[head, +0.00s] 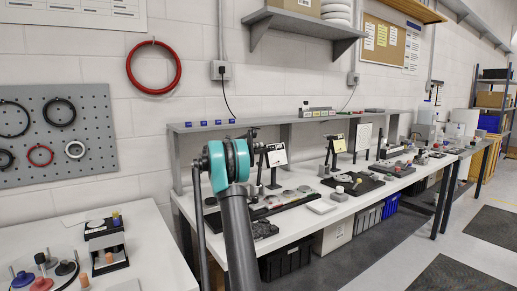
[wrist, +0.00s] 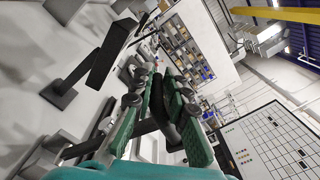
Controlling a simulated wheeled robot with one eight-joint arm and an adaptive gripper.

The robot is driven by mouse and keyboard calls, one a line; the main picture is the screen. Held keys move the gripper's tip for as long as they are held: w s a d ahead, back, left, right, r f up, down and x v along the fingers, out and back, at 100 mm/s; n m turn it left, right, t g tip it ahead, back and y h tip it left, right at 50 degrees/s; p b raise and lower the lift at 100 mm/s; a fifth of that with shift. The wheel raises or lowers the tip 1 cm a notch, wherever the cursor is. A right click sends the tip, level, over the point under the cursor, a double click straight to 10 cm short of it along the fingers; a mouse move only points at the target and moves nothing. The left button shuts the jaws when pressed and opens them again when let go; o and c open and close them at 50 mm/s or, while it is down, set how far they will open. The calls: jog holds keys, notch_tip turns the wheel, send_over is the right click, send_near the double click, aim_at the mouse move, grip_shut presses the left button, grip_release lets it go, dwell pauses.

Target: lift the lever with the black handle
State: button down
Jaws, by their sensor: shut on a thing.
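In the wrist view my gripper (wrist: 168,92) has its two green-padded fingers closed around a dark, rounded piece, the black handle (wrist: 166,108) of the lever. The handle lies between the pads and is partly covered by them. The rest of the lever and its pivot cannot be made out clearly. In the head view my teal and grey arm stands in front of the near part of the workbench (head: 320,207), and my gripper is mostly hidden behind it.
The bench carries several black fixtures, including a stand with a white card (head: 277,155) just right of my arm. A white table (head: 155,235) with small parts stands at the left. Blue bins (head: 391,205) sit under the bench. Open floor lies at the right.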

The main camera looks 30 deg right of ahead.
jog(key=shift+w+a+f, duration=0.1)
jog(key=shift+w+f, duration=0.05)
jog(key=shift+f, duration=0.3)
jog(key=c, duration=1.6)
grip_release()
jog(key=shift+w, duration=0.1)
jog(key=shift+o, duration=0.2)
jog(key=s+a, duration=0.1)
jog(key=a, duration=1.1)
